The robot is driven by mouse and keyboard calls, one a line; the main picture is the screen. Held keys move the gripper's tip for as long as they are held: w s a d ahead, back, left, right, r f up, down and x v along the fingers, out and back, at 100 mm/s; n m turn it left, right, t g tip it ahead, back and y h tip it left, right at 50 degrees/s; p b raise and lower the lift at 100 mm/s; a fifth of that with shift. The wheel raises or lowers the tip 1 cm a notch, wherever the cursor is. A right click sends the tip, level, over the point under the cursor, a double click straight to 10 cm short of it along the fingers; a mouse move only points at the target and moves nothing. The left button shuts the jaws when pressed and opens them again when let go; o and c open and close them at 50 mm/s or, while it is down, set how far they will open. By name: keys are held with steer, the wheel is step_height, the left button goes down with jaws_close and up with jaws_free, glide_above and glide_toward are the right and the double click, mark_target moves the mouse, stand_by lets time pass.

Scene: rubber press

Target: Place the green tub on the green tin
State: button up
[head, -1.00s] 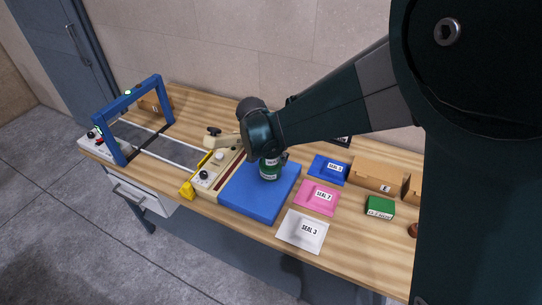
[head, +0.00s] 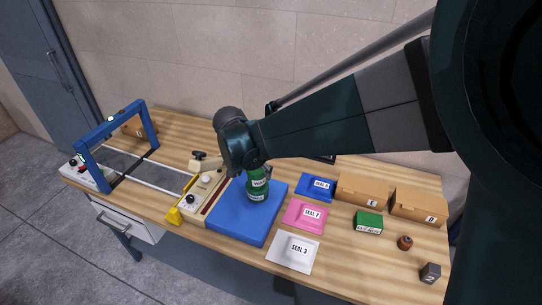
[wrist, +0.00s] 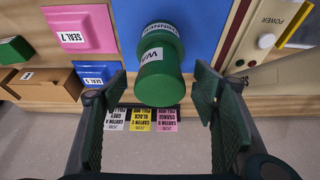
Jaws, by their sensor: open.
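The green tub (wrist: 160,85) is a round green piece with a white label starting "WA", in the wrist view. It sits on the green tin (wrist: 176,14), whose white label reads "THINNER". In the head view the tub (head: 258,173) and the tin (head: 257,190) form one upright stack on the blue mat (head: 236,225). My gripper (wrist: 158,90) is open, with one finger to each side of the tub and gaps between. In the head view my arm's end hides the fingers and the top of the stack.
Pink (head: 306,214), blue (head: 317,186) and white (head: 292,251) seal packets lie right of the mat. Farther right are a green box (head: 368,222), cardboard boxes (head: 362,190), a small brown pot (head: 405,243) and a grey block (head: 430,273). A blue-framed press (head: 125,145) stands left.

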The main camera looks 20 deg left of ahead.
steer(key=v, duration=0.6)
steer(key=shift+r, duration=0.15)
steer(key=shift+s, duration=0.1)
stand_by(0.6)
steer(key=d+r, duration=0.3)
steer(key=d, duration=0.7)
steer(key=d+r, duration=0.3)
steer(key=d, duration=0.8)
steer(key=d+r, duration=0.3)
steer(key=d, duration=0.7)
steer(key=s+d+f+t, duration=0.1)
steer(key=s+d, duration=0.6)
steer(key=d, duration=0.4)
steer(key=s+d+f+t, duration=0.1)
steer(key=s+d, duration=0.7)
steer(key=d, duration=0.4)
steer(key=shift+s+d+t, duration=0.25)
steer(key=shift+s+t, duration=0.1)
steer(key=shift+t, duration=0.05)
